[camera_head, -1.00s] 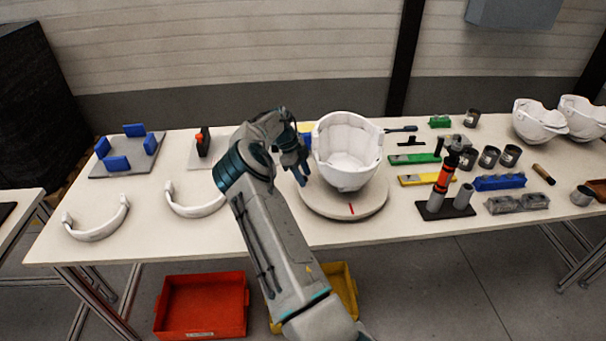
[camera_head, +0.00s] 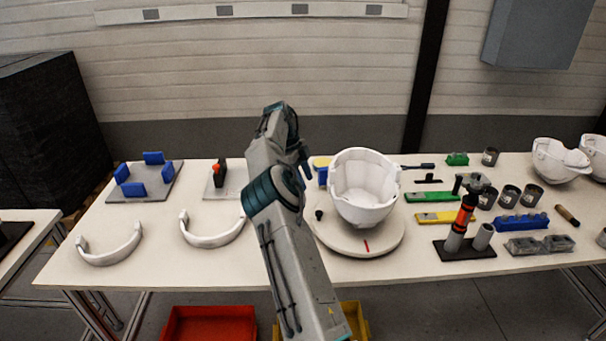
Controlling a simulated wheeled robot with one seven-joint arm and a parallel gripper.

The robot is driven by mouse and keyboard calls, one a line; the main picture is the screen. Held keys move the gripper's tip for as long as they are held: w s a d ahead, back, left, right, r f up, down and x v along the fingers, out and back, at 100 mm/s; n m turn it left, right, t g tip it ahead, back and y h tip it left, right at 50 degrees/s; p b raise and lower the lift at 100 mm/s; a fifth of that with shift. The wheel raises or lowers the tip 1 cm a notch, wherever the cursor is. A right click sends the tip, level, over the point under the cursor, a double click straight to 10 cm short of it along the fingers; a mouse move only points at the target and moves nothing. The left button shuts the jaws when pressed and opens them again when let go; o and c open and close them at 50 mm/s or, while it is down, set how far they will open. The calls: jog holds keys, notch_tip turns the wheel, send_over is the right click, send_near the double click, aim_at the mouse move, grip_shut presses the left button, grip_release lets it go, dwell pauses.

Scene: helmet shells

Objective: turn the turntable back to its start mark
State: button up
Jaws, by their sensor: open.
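The turntable (camera_head: 336,238) is a pale round disc on the table. A red mark (camera_head: 366,246) shows on its front part, and a small dark knob (camera_head: 319,214) stands on its left part. A white helmet shell (camera_head: 364,200) sits on the disc, its open side facing up and forward. I cannot make out a separate start mark on the table. My gripper (camera_head: 306,168) is open, above and behind the knob, left of the shell and apart from the knob. My arm hides the disc's left edge.
A blue and yellow item (camera_head: 321,172) stands behind the turntable, close to my gripper. White curved bands (camera_head: 212,232) and a grey plate with blue blocks (camera_head: 146,181) lie left. A black and orange tool on a stand (camera_head: 465,222) and several small parts crowd the right.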

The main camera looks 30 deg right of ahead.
jog(key=shift+w+a+r, duration=0.15)
jog(key=shift+w+r, duration=0.05)
jog(key=shift+r, duration=0.5)
jog(key=s+a+r+n+t+y, duration=0.2)
jog(key=s+a+r+n, duration=0.1)
jog(key=s+r+n, duration=0.3)
jog(key=s+a+r+n+t+y, duration=0.2)
jog(key=s+a+r+n, duration=0.15)
jog(key=s+r, duration=0.4)
jog(key=s+a+f+n+t, duration=0.1)
jog(key=s+a+f+n, duration=0.1)
jog(key=s+a+n, duration=0.3)
jog(key=s+a+f+n, duration=0.1)
jog(key=s+a+n, duration=0.4)
jog(key=s, duration=0.7)
jog(key=s+a+f+n+t, duration=0.1)
jog(key=s+a+f+n, duration=0.1)
jog(key=s+a+n, duration=0.4)
jog(key=s+n, duration=0.1)
jog(key=s, duration=0.2)
jog(key=shift+f+n+t+h, duration=0.3)
jog(key=shift+n+h, duration=0.05)
jog(key=shift+h, duration=0.05)
jog(key=shift+s, duration=0.1)
